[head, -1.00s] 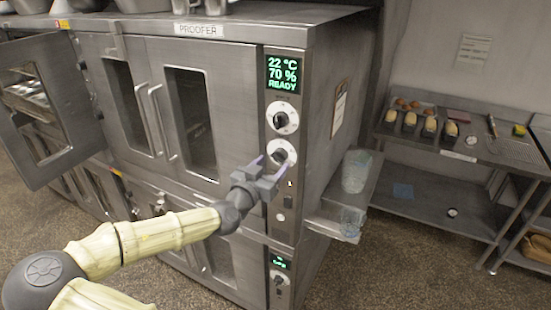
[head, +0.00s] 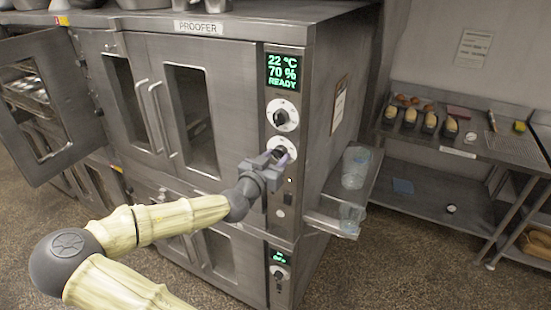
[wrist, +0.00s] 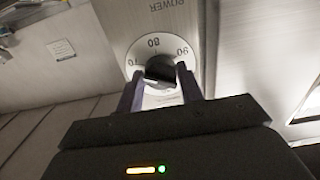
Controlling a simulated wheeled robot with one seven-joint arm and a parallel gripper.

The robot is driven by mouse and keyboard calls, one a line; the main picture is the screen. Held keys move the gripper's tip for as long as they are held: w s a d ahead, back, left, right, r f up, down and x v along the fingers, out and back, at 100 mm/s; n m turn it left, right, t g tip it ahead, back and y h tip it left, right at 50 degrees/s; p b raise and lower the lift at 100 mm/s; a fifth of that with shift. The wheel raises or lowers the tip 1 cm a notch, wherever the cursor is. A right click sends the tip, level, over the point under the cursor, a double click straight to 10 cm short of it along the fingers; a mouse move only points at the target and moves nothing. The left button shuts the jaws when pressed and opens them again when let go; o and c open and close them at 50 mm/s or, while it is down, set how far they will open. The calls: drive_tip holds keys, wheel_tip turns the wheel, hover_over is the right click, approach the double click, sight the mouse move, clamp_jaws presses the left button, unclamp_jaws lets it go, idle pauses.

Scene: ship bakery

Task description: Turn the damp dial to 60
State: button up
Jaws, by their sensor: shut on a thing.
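The proofer's panel (head: 300,200) carries two round white dials with black knobs below a green display (head: 283,71) reading 22 °C, 70 %, READY. My gripper (head: 279,156) is at the lower dial (head: 283,143), which I take to be the damp dial. In the wrist view the fingers (wrist: 160,85) are shut on its black knob (wrist: 159,68), one on each side. The dial plate (wrist: 135,52) shows 70, 80 and 90; the knob's pale mark lies toward the 70 side. The plate's lower part is hidden by my gripper. The upper dial (head: 282,115) is untouched.
A proofer door (head: 40,110) stands open at the left. A steel table (head: 480,148) with loaf tins stands farther right. Open floor lies between.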

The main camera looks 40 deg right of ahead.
drive_tip(key=shift+n, duration=0.4)
drive_tip(key=n, duration=0.5)
drive_tip(key=shift+r, duration=0.1)
drive_tip(key=n, duration=0.6)
drive_tip(key=shift+p, duration=0.35)
drive_tip(key=o, duration=1)
drive_tip(key=shift+s+a, duration=0.1)
drive_tip(key=b+v, duration=0.4)
drive_tip(key=v, duration=1.3)
drive_tip(key=shift+a, duration=0.1)
